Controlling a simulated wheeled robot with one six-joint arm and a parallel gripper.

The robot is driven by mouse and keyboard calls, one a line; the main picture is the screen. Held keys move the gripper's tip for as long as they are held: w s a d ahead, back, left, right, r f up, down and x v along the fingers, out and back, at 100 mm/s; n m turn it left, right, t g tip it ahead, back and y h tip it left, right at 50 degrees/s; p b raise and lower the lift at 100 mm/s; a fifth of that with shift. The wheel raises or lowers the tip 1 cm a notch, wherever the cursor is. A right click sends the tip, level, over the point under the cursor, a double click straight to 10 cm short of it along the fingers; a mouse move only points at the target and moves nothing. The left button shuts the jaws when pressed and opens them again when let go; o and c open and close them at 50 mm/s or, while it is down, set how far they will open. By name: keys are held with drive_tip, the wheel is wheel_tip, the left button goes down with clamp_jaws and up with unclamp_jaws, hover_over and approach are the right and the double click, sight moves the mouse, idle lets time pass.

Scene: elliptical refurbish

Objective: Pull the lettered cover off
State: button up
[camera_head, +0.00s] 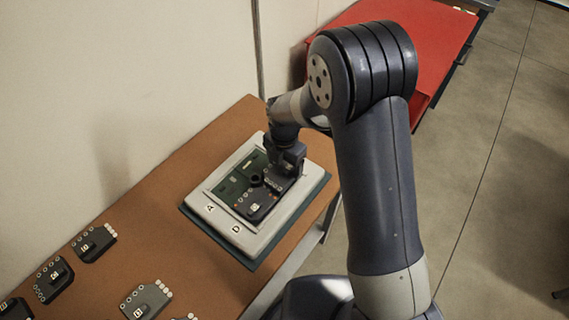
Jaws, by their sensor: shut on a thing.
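A pale tray-like unit (225,217) with the letters A and D on its near rim sits on a dark green mat (250,264). A dark cover (262,208) with a small white label and small round studs lies in the right part of its recess. The label is too small to read surely. My gripper (281,174) reaches down over the far end of this cover and is shut on it. The fingertips and the gripped part are mostly hidden. The cover appears still seated in the recess. A green board (232,186) shows to its left.
Several dark labelled modules (94,243) lie on the brown table at the lower left. A pale wall (130,80) rises along the table's left edge. A red-topped surface (420,30) stands behind my arm. Open floor lies to the right.

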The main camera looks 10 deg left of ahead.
wheel_tip(320, 180, up, 16)
drive_tip(key=p, duration=0.5)
drive_tip(key=shift+f, duration=0.2)
idle(0.7)
